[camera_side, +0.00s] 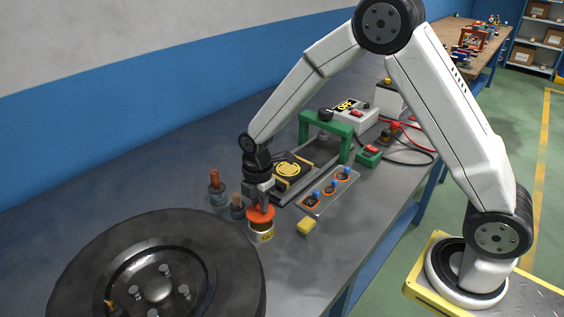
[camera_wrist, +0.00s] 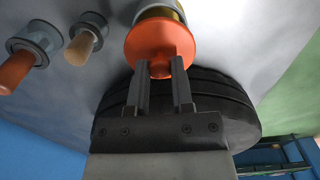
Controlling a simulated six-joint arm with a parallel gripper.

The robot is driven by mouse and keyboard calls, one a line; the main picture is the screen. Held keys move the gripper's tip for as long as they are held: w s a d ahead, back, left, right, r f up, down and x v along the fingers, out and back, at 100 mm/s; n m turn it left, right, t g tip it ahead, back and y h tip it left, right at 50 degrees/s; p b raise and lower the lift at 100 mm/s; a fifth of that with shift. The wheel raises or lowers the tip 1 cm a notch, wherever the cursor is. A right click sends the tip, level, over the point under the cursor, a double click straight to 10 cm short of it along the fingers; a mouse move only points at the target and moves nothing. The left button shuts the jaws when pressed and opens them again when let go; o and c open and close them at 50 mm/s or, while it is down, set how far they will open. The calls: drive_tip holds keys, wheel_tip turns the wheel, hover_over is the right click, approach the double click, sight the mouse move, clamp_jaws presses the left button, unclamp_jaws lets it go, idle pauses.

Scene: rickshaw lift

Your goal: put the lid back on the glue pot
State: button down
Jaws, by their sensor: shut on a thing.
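The glue pot (camera_side: 263,233) is a small jar with a pale label, standing on the grey bench just right of the large wheel. The orange lid (camera_side: 261,217) is at the pot's mouth. I cannot tell whether it sits fully down or a thin gap remains. My gripper (camera_side: 261,199) points down from above, shut on the lid's knob. In the wrist view my gripper (camera_wrist: 160,68) has its two fingers on either side of the knob of the lid (camera_wrist: 155,40). Part of the pot (camera_wrist: 160,13) shows beyond the lid, and its mouth is hidden.
A large black wheel (camera_side: 90,250) lies close left of the pot. Two small jars with brush-like handles, one reddish (camera_side: 215,180) and one darker (camera_side: 237,208), stand behind.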

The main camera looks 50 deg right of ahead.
drive_tip(key=shift+f, duration=1.25)
drive_tip(key=shift+f, duration=0.2)
idle(1.4)
unclamp_jaws()
idle(0.5)
drive_tip(key=shift+r, duration=0.1)
drive_tip(key=shift+r, duration=3.4)
